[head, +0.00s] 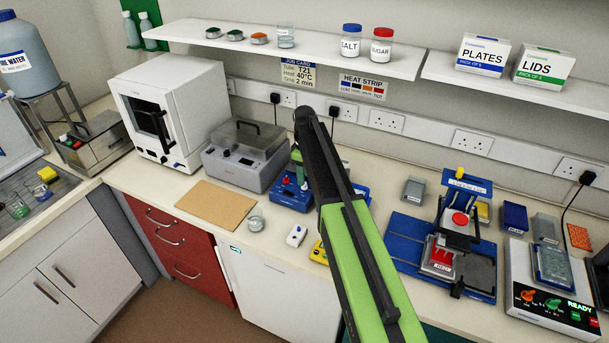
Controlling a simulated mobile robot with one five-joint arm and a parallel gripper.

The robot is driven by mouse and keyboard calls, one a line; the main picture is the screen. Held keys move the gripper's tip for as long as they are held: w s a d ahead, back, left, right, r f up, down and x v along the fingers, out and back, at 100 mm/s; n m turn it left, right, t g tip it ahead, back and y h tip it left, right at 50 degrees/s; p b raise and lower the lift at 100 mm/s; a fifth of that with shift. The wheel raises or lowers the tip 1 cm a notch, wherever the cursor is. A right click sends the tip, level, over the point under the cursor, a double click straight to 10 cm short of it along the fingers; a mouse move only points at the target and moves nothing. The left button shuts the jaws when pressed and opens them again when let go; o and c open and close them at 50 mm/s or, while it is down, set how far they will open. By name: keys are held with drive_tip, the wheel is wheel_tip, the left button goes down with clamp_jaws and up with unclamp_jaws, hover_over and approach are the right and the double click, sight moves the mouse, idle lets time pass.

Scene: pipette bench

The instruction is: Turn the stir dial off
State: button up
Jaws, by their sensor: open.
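A white stirrer unit (552,321) with a dark front panel stands at the right end of the bench. A clear vessel (554,266) stands on top of the unit. My green and black arm rises across the middle, well left of the unit; no gripper fingers show.
A blue stand with a red-topped device (459,219) stands left of the stirrer unit. Small blue and grey boxes (514,217) sit behind. My arm hides part of the bench centre. A shelf (300,50) with jars runs above. A brown board (215,205) lies at left.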

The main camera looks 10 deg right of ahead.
wheel_tip(320, 180, up, 14)
drive_tip(key=p, duration=1.1)
drive_tip(key=shift+f+p, duration=0.25)
drive_tip(key=shift+p, duration=0.15)
drive_tip(key=shift+f, duration=0.1)
drive_tip(key=s+f+m+b, duration=0.1)
drive_tip(key=s+f+b, duration=0.5)
drive_tip(key=s, duration=0.1)
drive_tip(key=s+f+m+b, duration=0.1)
drive_tip(key=s+f+b, duration=0.5)
drive_tip(key=s, duration=0.1)
drive_tip(key=s+f+m+b, duration=0.2)
drive_tip(key=s+f+b, duration=0.4)
drive_tip(key=f+b, duration=0.1)
drive_tip(key=shift+s, duration=0.4)
drive_tip(key=s+m, duration=0.2)
drive_tip(key=s, duration=0.2)
drive_tip(key=s+m, duration=0.3)
drive_tip(key=shift+s+r, duration=0.1)
drive_tip(key=shift+s, duration=0.3)
drive_tip(key=shift+w+m, duration=0.35)
drive_tip(key=shift+m, duration=0.65)
